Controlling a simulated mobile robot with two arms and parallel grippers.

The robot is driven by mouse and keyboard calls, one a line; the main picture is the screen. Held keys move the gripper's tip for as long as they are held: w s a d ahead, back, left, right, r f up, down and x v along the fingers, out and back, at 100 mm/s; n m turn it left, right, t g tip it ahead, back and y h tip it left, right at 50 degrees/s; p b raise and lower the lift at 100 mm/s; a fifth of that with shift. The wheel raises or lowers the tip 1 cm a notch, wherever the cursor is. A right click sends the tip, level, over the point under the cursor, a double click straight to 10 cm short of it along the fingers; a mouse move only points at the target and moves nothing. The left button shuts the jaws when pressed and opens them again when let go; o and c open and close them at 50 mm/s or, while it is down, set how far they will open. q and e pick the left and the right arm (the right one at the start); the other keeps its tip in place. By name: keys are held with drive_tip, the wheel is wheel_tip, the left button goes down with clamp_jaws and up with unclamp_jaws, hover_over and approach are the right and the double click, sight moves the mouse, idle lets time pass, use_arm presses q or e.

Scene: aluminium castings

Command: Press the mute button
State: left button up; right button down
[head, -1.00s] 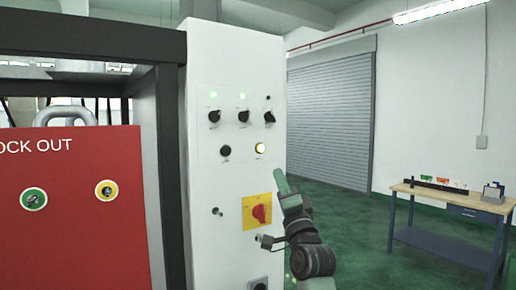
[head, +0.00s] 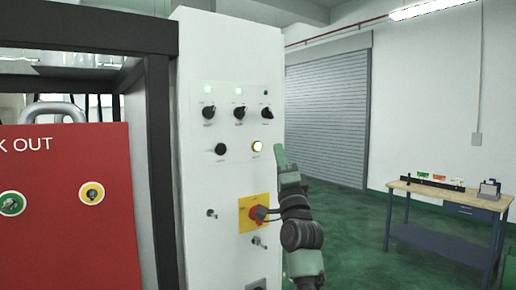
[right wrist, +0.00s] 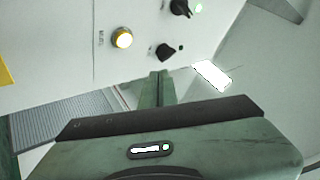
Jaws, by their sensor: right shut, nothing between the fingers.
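A white control panel (head: 230,75) stands in the middle of the head view. It carries a lit yellow-white button (head: 257,146) and a black button (head: 220,149) to its left. The lit button also shows in the right wrist view (right wrist: 122,39), ahead and left of the fingertips. My right gripper (head: 279,153) is shut and empty, beside the panel's right edge, just right of the lit button. Its closed fingers show in the right wrist view (right wrist: 158,77), apart from the button. My left gripper is out of view.
Black rotary knobs (head: 239,112) sit above the buttons. A red rotary switch on a yellow plate (head: 248,207) is below, partly hidden by my right arm. A red lock-out box (head: 70,220) stands left. A workbench (head: 445,197) stands far right, with open floor before it.

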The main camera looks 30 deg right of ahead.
drive_tip(key=w, duration=0.6)
drive_tip(key=shift+a, duration=0.25)
drive_tip(key=shift+w+y, duration=0.2)
drive_tip(key=shift+y, duration=0.1)
idle(1.5)
drive_tip(key=shift+w, duration=0.35)
drive_tip(key=shift+w+a, duration=0.1)
drive_tip(key=shift+w, duration=0.3)
idle(0.7)
idle(0.3)
drive_tip(key=shift+s, duration=0.8)
drive_tip(key=shift+s+d, duration=0.15)
drive_tip(key=shift+s, duration=1.1)
drive_tip(key=shift+s+d, duration=0.1)
drive_tip(key=shift+s, duration=1.1)
